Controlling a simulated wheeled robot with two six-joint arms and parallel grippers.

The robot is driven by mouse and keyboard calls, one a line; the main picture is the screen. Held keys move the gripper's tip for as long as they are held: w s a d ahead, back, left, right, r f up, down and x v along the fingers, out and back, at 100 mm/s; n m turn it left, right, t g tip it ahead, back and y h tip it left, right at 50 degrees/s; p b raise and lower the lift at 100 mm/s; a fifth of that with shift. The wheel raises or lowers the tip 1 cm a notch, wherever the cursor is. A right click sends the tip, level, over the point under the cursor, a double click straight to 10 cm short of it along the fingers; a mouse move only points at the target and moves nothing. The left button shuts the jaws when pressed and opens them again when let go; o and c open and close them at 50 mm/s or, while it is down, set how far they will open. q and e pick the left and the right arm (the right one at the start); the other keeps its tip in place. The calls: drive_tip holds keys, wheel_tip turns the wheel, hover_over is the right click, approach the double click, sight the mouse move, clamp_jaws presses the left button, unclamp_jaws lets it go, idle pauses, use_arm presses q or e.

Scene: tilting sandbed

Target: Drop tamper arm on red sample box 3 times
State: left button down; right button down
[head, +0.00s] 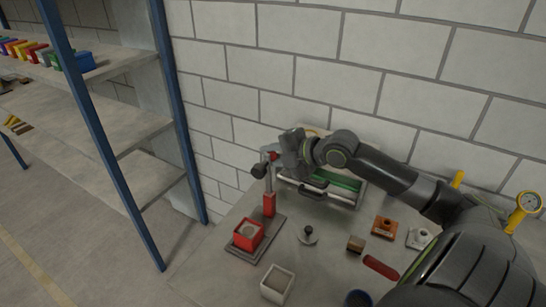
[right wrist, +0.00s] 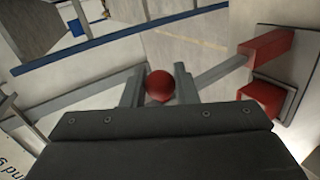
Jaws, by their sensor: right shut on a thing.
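The tamper (head: 269,204) stands on a grey base plate, with a red lower post and a grey upper post. Its arm is at the top of the post, with a dark round end (head: 258,171) above and behind the red sample box. The red sample box (head: 248,236) is open, holds sand and sits on the base plate in front of the post; it also shows in the right wrist view (right wrist: 262,97). My right gripper (head: 275,155) is shut on the red ball knob (right wrist: 160,86) of the tamper arm. My left gripper is not in view.
A white sand-filled box (head: 278,284), a small dark-knobbed weight (head: 308,235), an orange block (head: 384,227) and a red-handled tool (head: 381,268) lie on the table. A framed tray with green (head: 338,181) stands behind, by the wall. Shelves with coloured boxes (head: 85,62) are at left.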

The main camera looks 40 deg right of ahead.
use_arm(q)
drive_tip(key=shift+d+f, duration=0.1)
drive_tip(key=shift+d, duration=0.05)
use_arm(e)
drive_tip(key=shift+w+d+f, duration=0.1)
drive_tip(key=shift+w+d, duration=0.05)
drive_tip(key=shift+d, duration=0.2)
drive_tip(key=c, duration=1.6)
unclamp_jaws()
drive_tip(key=shift+o, duration=0.5)
